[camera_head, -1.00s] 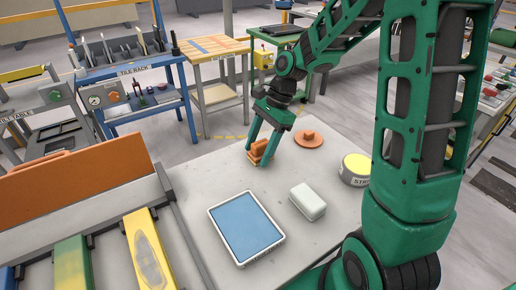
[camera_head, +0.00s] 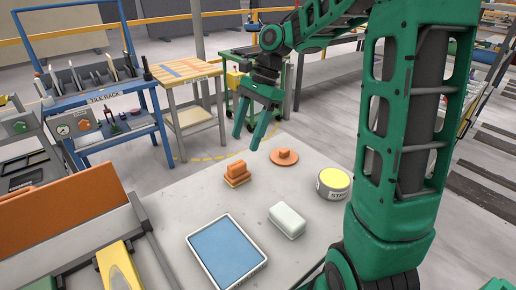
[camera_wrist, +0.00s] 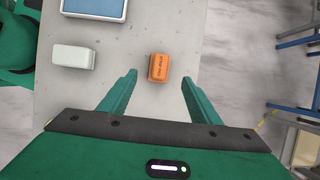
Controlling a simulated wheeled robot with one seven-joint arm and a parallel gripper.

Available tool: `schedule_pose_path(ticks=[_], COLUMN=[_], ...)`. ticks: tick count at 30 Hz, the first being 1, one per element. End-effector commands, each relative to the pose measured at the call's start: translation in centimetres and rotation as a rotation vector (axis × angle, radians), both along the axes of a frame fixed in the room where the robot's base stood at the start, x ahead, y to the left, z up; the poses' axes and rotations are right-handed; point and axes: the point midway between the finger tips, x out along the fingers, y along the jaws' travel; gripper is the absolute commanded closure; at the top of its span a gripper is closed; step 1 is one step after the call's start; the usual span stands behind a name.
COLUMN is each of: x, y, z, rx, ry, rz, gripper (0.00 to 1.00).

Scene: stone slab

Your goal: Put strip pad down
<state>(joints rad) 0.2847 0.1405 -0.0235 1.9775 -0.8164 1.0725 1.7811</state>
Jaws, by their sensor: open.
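The strip pad is an orange block on a wider orange base (camera_head: 237,174), lying on the stone slab (camera_head: 185,205) near its far edge. In the wrist view the strip pad (camera_wrist: 158,67) shows from above, with dark lettering on it, beyond my fingertips. My gripper (camera_head: 242,142) is open and empty, raised above the slab's far edge and apart from the pad. Its two green fingers also show spread in the wrist view (camera_wrist: 158,77).
An orange disc with a knob (camera_head: 284,157), a yellow-topped tin (camera_head: 333,183), a pale block (camera_head: 287,221) and a blue-topped tray (camera_head: 226,249) stand on the slab. An orange panel (camera_head: 75,215) borders the left. A tile rack (camera_head: 110,105) and wooden table (camera_head: 190,75) stand beyond.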

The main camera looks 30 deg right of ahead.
Motion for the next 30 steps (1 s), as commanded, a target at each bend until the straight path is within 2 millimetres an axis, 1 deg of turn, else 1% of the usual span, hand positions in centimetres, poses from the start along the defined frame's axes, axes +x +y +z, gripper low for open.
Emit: schedule_pose_path(ticks=[4, 7, 11, 14, 17, 18, 20, 21, 23, 24, 27, 30], x=[0.0, -0.5, -2.6, -5.4, -8.6, -10.0, -12.2, -13.7, -16.0, -17.6, -21.2, -24.2], y=[-0.1, -0.4, -1.9, -3.7, -5.7, -6.5, -7.6, -8.3, -9.4, -10.0, -11.4, -12.3], z=[0.1, 0.2, 0.3, 0.3, 0.0, -0.2, -0.5, -0.7, -1.1, -1.4, -2.3, -3.1], rx=[-0.001, -0.011, -0.053, -0.104, -0.158, -0.178, -0.209, -0.227, -0.253, -0.269, -0.298, -0.315], ry=[-0.001, -0.016, -0.072, -0.128, -0.174, -0.19, -0.209, -0.218, -0.23, -0.235, -0.241, -0.24], rz=[0.001, 0.016, 0.086, 0.175, 0.272, 0.313, 0.376, 0.42, 0.485, 0.529, 0.63, 0.713], gripper=[0.43, 0.43, 0.43, 0.43, 0.43, 0.43, 0.43, 0.43, 0.43, 0.43, 0.43, 0.43])
